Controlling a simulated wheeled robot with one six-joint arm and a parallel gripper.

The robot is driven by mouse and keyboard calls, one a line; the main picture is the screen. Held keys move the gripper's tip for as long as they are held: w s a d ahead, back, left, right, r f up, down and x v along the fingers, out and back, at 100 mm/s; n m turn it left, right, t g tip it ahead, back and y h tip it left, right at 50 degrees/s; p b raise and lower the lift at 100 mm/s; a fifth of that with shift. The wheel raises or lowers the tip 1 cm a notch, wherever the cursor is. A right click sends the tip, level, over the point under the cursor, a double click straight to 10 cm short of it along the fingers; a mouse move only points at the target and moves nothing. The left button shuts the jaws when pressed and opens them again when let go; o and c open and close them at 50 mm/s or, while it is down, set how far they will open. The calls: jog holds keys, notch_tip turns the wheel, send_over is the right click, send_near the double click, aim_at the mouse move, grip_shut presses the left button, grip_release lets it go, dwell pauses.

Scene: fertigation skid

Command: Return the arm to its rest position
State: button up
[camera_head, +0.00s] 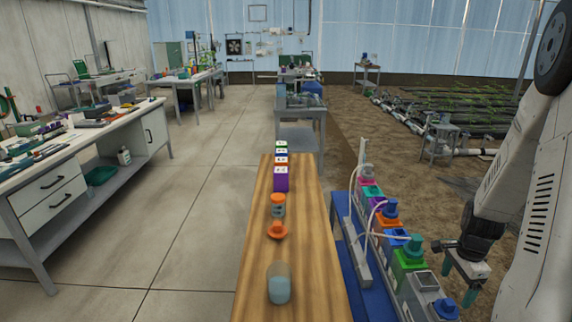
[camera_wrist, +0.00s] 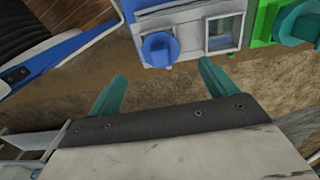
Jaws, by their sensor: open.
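My arm comes down at the right of the head view, and my gripper (camera_head: 458,293) hangs beside the right side of the fertigation skid. In the wrist view, my gripper (camera_wrist: 162,85) shows two teal fingers spread wide apart with nothing between them. Just beyond the fingertips is a pale unit with a blue knob (camera_wrist: 159,48) and a small square window (camera_wrist: 222,33). A green unit with a teal knob (camera_wrist: 298,22) is to the right of it. The fingertips appear close to the pale unit; I cannot tell whether they touch it.
The skid's row of coloured units (camera_head: 408,260) stands on a blue base left of my gripper. A wooden bench (camera_head: 257,250) holds a jar (camera_head: 279,284), an orange funnel-like piece (camera_head: 277,231) and several boxes. Bare soil (camera_head: 520,210) lies to the right.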

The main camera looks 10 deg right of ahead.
jog(key=s+a+r+n, duration=0.4)
jog(key=a+r+n, duration=0.3)
jog(key=a+r, duration=0.2)
jog(key=s+a+r+n+t, duration=0.1)
jog(key=s+a+r+n, duration=0.3)
jog(key=a+r, duration=0.5)
jog(key=s+a+r+n, duration=0.4)
jog(key=a+r+n, duration=0.5)
jog(key=a, duration=0.3)
jog(key=shift+s+a+r+n+t, duration=0.25)
jog(key=shift+s+r+n+t, duration=0.1)
jog(key=shift+r, duration=0.2)
